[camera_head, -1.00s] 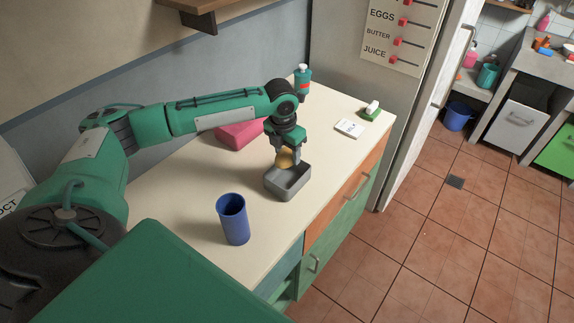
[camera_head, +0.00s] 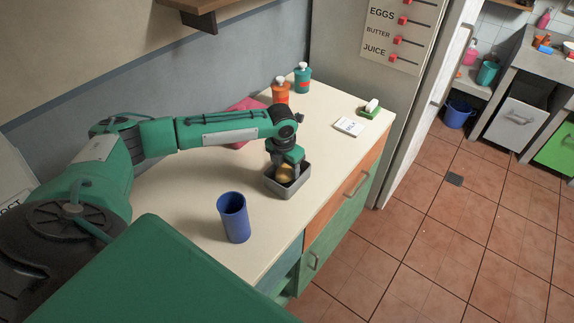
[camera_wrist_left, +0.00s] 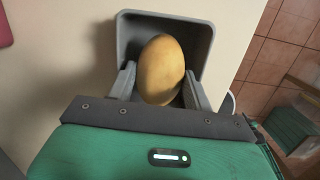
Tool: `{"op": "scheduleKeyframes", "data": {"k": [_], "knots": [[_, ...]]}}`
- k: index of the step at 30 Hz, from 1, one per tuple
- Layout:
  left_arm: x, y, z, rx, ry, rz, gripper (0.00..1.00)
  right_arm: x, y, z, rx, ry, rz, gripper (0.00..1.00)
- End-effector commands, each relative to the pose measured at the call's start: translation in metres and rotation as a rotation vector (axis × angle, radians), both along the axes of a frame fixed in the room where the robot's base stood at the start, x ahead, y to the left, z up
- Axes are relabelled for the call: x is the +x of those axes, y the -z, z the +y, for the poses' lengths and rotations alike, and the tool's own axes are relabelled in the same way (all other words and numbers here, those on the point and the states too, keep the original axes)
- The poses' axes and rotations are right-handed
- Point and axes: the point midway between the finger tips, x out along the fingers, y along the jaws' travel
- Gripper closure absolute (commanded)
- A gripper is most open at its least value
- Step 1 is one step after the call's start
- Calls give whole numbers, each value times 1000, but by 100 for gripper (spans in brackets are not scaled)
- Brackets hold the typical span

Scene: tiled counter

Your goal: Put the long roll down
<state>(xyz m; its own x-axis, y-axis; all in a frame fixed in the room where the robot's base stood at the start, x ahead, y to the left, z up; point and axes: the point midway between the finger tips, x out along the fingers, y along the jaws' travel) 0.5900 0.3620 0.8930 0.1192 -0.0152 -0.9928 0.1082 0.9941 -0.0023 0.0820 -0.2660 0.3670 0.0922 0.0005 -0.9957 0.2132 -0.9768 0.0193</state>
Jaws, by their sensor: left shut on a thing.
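The long roll (camera_head: 285,174) is golden brown and oval. My left gripper (camera_head: 284,168) is shut on it and holds it down inside the grey rectangular tin (camera_head: 290,192) on the counter. In the left wrist view the roll (camera_wrist_left: 160,62) stands between the two fingers, with the tin's walls (camera_wrist_left: 205,40) around its far end. I cannot tell whether the roll touches the tin's floor. The fingers hide part of its sides, and the gripper body hides its near end. My right gripper is not in view.
A blue cup (camera_head: 234,218) stands on the counter (camera_head: 180,205) in front of the tin. A pink item (camera_head: 247,106), an orange bottle (camera_head: 280,91) and a teal bottle (camera_head: 302,78) are behind. A white card (camera_head: 348,126) and a green sponge-like item (camera_head: 370,109) lie right. The counter's front edge is close to the tin.

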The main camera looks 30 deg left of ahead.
Motion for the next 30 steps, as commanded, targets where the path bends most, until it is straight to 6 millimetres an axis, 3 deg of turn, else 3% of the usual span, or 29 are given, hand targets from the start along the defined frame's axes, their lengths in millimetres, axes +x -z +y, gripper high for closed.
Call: {"op": "scheduleKeyframes", "data": {"k": [9, 10, 12, 23, 30], "knots": [[0, 7, 0, -1, 0, -1, 71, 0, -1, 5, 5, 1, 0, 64], [0, 7, 0, -1, 0, -1, 47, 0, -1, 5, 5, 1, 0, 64], [0, 7, 0, 0, 0, -1, 40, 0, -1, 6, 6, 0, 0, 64], [1, 0, 0, 1, 0, -2, 40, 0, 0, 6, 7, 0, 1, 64], [-3, -43, 1, 0, 0, -6, 40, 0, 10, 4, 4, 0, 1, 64]]}}
